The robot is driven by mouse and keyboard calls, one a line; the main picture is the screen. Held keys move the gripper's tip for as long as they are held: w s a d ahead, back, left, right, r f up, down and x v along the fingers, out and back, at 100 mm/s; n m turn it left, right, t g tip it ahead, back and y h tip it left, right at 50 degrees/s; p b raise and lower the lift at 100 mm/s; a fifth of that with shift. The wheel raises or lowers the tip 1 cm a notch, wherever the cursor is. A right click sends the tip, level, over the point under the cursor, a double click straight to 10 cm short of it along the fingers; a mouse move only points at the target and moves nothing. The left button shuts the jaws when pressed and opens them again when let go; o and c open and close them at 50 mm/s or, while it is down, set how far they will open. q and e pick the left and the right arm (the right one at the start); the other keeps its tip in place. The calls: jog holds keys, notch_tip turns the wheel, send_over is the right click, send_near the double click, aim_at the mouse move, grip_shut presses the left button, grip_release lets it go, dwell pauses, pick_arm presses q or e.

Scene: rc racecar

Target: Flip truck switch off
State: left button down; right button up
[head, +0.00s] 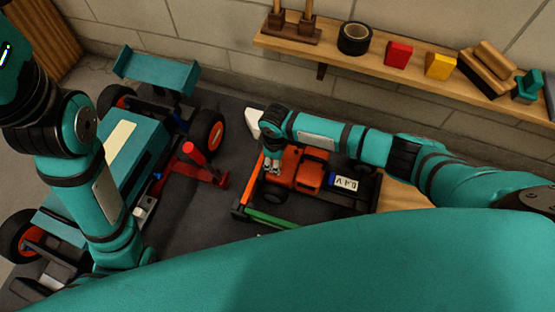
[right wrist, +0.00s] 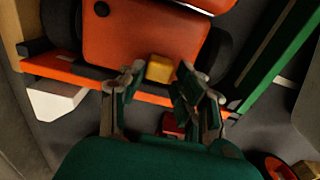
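The orange truck (head: 310,168) sits on the dark mat right of centre in the head view; its orange body (right wrist: 140,42) fills the top of the right wrist view. My right gripper (head: 270,163) is at the truck's left end. In the right wrist view its fingers (right wrist: 160,78) are apart. A small yellow block (right wrist: 160,68) shows between the fingertips at the truck's edge, and a small red block (right wrist: 172,124) lies lower between the fingers. I cannot tell which part is the switch, or its position. My left arm hangs over the teal car; its gripper is not distinguishable.
A large teal car (head: 140,160) with a rear wing stands at the left. A red jack-like tool (head: 190,168) lies between the vehicles. A green bar (head: 268,218) lies along the truck's near side. A wooden shelf (head: 370,62) with tape and blocks runs along the wall.

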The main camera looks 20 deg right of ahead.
jog(key=shift+o, duration=1.4)
jog(key=shift+r, duration=0.1)
notch_tip(320, 180, up, 12)
